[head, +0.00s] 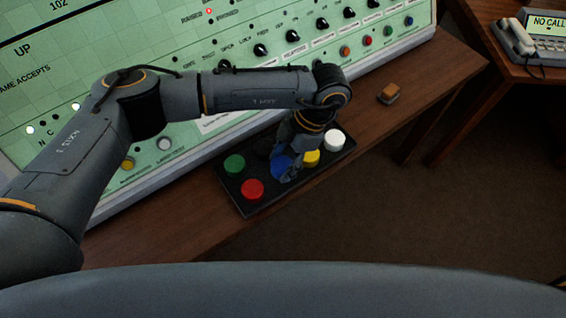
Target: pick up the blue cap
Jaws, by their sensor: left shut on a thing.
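The blue cap (280,168) is in the black tray (235,197) on the wooden table, between the red cap and the yellow cap. My left gripper (289,170) points down over the tray and is shut on the blue cap. The fingers and wrist hide part of the cap, and I cannot tell whether it is lifted off the tray. My right gripper is not in view.
Green (234,163), red (252,189), yellow (311,157) and white (336,139) caps sit close by in the tray. A green control panel (372,38) with knobs stands behind. A small orange-brown block (388,94) lies to the right; the table around it is clear.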

